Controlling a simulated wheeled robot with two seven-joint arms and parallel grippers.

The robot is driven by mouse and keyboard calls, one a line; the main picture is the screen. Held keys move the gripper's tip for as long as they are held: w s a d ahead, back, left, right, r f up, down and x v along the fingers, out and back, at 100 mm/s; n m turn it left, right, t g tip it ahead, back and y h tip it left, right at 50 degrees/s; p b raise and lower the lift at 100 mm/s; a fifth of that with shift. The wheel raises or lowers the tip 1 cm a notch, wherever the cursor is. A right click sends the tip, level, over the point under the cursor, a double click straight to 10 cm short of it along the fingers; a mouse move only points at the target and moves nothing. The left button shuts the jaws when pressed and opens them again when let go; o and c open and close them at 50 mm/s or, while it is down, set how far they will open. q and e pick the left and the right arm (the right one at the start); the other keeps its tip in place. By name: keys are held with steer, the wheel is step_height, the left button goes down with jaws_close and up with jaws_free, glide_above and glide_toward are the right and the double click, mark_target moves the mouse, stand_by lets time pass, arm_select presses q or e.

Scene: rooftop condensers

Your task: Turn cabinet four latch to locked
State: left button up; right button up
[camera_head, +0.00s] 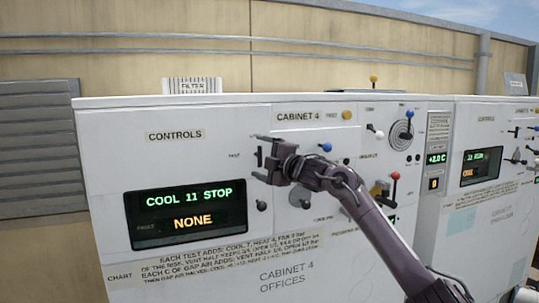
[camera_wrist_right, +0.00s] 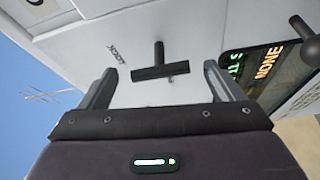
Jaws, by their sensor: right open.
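The cabinet four (camera_head: 285,280) front is white, with a "CABINET 4" label near its top. My right gripper (camera_head: 260,160) is in front of its upper middle, left of the blue knob. In the right wrist view, the black T-shaped latch handle (camera_wrist_right: 160,70) stands out from the white panel. It lies ahead of and between the two spread fingers of my right gripper (camera_wrist_right: 165,85), with a gap on both sides. Its crossbar runs nearly across the picture, slightly tilted. My left gripper is not in view.
A display (camera_head: 187,213) reads "COOL 11 STOP" and "NONE". A second white cabinet (camera_head: 455,230) stands at the right.

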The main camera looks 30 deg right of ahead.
steer(key=s+b, duration=0.5)
steer(key=s, duration=0.2)
steer(key=shift+s+d+f, duration=0.2)
steer(key=shift+f, duration=0.25)
steer(key=shift+d, duration=0.1)
